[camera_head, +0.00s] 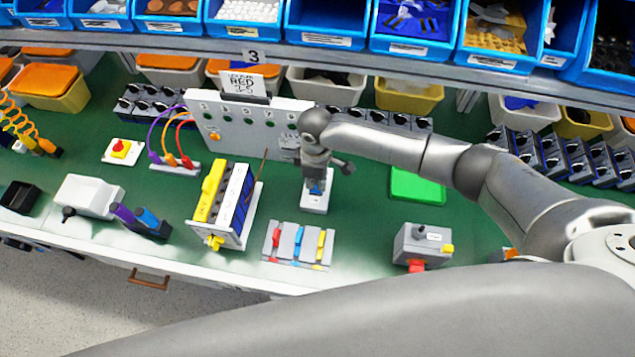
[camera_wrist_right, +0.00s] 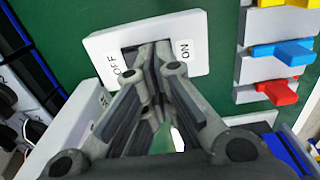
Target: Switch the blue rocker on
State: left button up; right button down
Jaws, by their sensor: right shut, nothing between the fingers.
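The blue rocker (camera_head: 317,186) sits in a white switch plate (camera_head: 314,204) on the green bench, below my right gripper (camera_head: 317,172). In the right wrist view the white plate (camera_wrist_right: 192,28) carries the word OFF on its left and ON on its right. My right gripper (camera_wrist_right: 153,52) is shut and empty, its fingertips over the dark recess in the middle of the plate. The fingers hide most of the rocker there, so I cannot tell its tilt or whether they touch it. My left gripper is out of view.
Red, blue and yellow levers (camera_head: 297,243) on a grey base stand in front of the plate. A white and yellow block (camera_head: 225,203) is to the left. A grey box with a red part (camera_head: 422,245) is to the right. A white panel (camera_head: 243,125) stands behind.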

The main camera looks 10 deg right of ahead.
aim_at(316, 189)
jog(key=shift+f+b, duration=0.45)
jog(key=shift+f, duration=0.35)
jog(key=shift+r, duration=0.15)
notch_tip(316, 189, up, 7)
jog(key=p, duration=0.7)
jog(key=shift+p, duration=0.3)
dwell(0.5)
